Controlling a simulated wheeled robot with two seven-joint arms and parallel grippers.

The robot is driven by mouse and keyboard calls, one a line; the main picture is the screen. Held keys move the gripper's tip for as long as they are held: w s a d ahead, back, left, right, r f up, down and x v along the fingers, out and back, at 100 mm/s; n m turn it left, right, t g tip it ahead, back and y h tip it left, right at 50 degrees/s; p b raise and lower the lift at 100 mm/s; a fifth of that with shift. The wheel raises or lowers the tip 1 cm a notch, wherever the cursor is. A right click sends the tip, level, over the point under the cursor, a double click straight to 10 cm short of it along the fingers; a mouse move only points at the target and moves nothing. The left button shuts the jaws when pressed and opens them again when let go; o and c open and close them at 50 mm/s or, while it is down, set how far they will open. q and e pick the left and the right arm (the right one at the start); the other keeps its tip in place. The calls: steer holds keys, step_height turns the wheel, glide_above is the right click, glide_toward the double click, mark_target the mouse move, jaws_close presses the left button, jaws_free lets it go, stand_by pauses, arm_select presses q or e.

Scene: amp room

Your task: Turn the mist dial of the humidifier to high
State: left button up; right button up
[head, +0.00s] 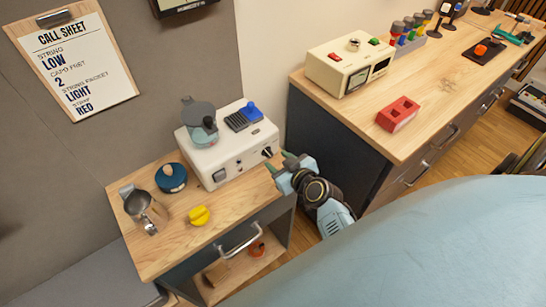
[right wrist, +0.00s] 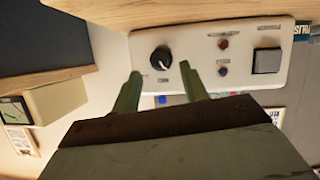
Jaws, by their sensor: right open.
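The humidifier, a white box (head: 207,158) with a grey-teal vessel (head: 200,121) on top, stands on the small wooden cabinet. Its black mist dial (head: 267,152) is on the front panel. In the right wrist view the dial (right wrist: 161,60) has a white pointer mark toward the lower part of the picture; its label is too small to read. My right gripper (head: 280,162) is open just in front of the panel. In the right wrist view its two green fingers (right wrist: 160,69) appear either side of the dial; I cannot tell whether they touch it. My left gripper is not in view.
The cabinet (head: 165,246) also holds a metal jug (head: 145,207), a dark blue round item (head: 171,177) and a yellow knob-like item (head: 199,215). A workbench (head: 445,85) with a cream meter box (head: 348,65) and red block (head: 397,114) stands right of my gripper. A call sheet (head: 75,62) hangs at left.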

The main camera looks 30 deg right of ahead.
mark_target(271, 155)
steer(key=shift+x, duration=1.8)
jaws_close()
